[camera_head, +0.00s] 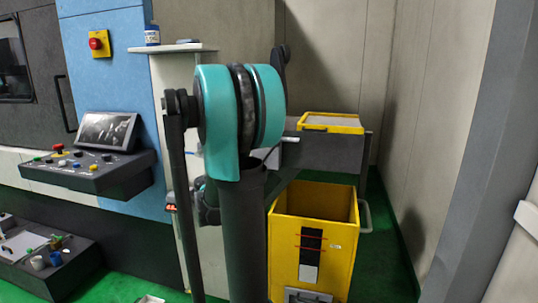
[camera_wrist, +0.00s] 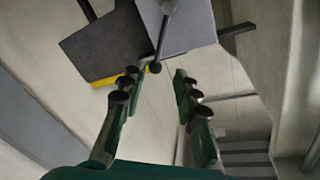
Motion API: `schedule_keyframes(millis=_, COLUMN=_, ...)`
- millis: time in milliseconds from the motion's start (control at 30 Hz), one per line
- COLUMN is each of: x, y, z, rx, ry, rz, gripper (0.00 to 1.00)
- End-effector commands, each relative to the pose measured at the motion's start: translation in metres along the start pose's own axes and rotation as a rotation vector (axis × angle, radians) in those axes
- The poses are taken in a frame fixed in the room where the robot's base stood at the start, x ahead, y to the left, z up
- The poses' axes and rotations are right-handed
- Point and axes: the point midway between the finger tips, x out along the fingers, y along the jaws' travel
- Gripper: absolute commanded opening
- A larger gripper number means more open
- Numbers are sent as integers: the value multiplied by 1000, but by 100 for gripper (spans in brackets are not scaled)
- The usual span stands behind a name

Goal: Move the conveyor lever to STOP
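In the head view my arm hides the gripper, and I cannot make out the lever or any STOP marking.
In the head view, a yellow-rimmed tray (camera_head: 332,123) sits on a dark grey stand (camera_head: 330,152) behind my arm. A yellow bin (camera_head: 333,265) stands below it. A control panel (camera_head: 92,171) and a dark bench (camera_head: 45,255) are at left. Walls close off the right.

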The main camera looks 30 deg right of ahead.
Motion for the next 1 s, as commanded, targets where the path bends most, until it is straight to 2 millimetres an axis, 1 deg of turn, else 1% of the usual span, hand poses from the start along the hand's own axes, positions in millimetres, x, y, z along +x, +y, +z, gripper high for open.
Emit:
schedule_keyframes(millis=33, x=10, y=1, z=-1, rx=0, ry=2, rz=4, gripper=31)
schedule_keyframes(millis=100, x=24, y=1, z=0, rx=-1, ry=2, rz=4, gripper=31)
schedule_keyframes(millis=400, x=84, y=1, z=0, rx=-1, ry=1, rz=4, gripper=31)
schedule_keyframes(millis=600, x=120, y=2, z=0, rx=-1, ry=0, rz=3, gripper=31)
schedule_keyframes(millis=700, x=134, y=1, z=0, rx=-1, ry=0, rz=3, gripper=31)
schedule_keyframes(millis=800, x=142, y=1, z=0, rx=-1, ry=-1, rz=2, gripper=31)
schedule_keyframes(millis=1000, x=149, y=1, z=0, rx=-1, ry=-1, rz=2, gripper=31)
